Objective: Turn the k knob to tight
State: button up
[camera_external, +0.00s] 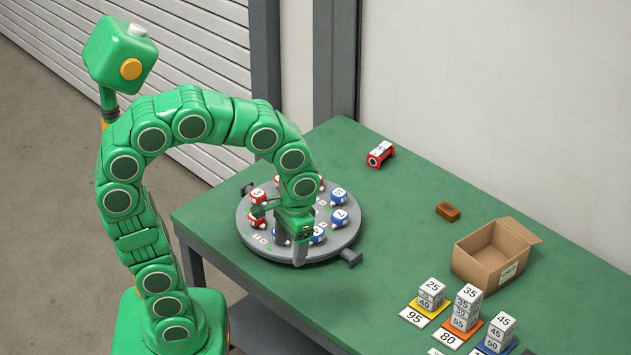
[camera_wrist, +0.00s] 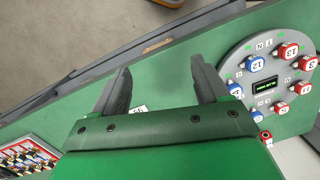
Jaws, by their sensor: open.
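A round grey plate (camera_external: 262,252) lies on the green table with several red and blue numbered knobs around it. In the wrist view the plate (camera_wrist: 234,62) is at the right, with a dark display in its middle bearing green text too small to read. Blue knobs (camera_wrist: 255,63) and red knobs (camera_wrist: 287,50) show there, with small letters beside them. I cannot tell which one is the k knob, nor its setting. My gripper (camera_external: 299,255) is over the plate's front part in the outside view, hiding some knobs. In the wrist view its fingers (camera_wrist: 161,70) are apart and empty, left of the plate.
A red and white block (camera_external: 380,154), a brown piece (camera_external: 448,211) and an open cardboard box (camera_external: 478,258) stand right of the plate. Numbered block stacks (camera_external: 466,306) stand on coloured cards at the front right. The table between is clear.

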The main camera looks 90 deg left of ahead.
jog(key=w+a+f+n, duration=0.1)
jog(key=w+a+n, duration=0.25)
jog(key=a, duration=0.45)
jog(key=w+a+f+n+t, duration=0.1)
jog(key=w+a+n, duration=0.25)
jog(key=a, duration=0.45)
jog(key=w+a+f+n, duration=0.1)
jog(key=w+a+n, duration=0.25)
jog(key=a, duration=0.45)
jog(key=s+a+f+n, duration=0.1)
jog(key=a+f+n, duration=0.1)
jog(key=a, duration=0.6)
jog(key=s+a+f+n, duration=0.1)
jog(key=a+f+n, duration=0.2)
jog(key=a, duration=0.6)
jog(key=s+a+f+n, duration=0.2)
jog(key=a+f+n, duration=0.1)
jog(key=a, duration=0.6)
jog(key=shift+s+f, duration=0.1)
jog(key=shift+f, duration=0.2)
jog(key=shift+a+f, duration=0.1)
jog(key=shift+a, duration=0.05)
jog(key=shift+f, duration=3.85)
